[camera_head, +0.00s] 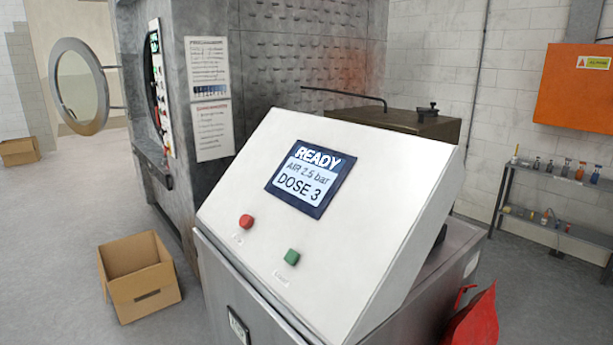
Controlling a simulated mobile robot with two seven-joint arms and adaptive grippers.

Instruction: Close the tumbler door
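The tumbler door (78,86) is a round metal ring with a glass window at the upper left. It stands swung open, out to the left of the tumbler opening. The tumbler (272,65) is a large grey metal machine behind the console. Its opening is seen edge-on at its left side, so the inside is mostly hidden. Neither of my grippers shows in the head view.
A slanted white console (350,235) with a lit screen (310,180), a red button (246,221) and a green button (292,256) fills the centre. An open cardboard box (140,278) sits on the floor. A bottle rack (500,200) stands right.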

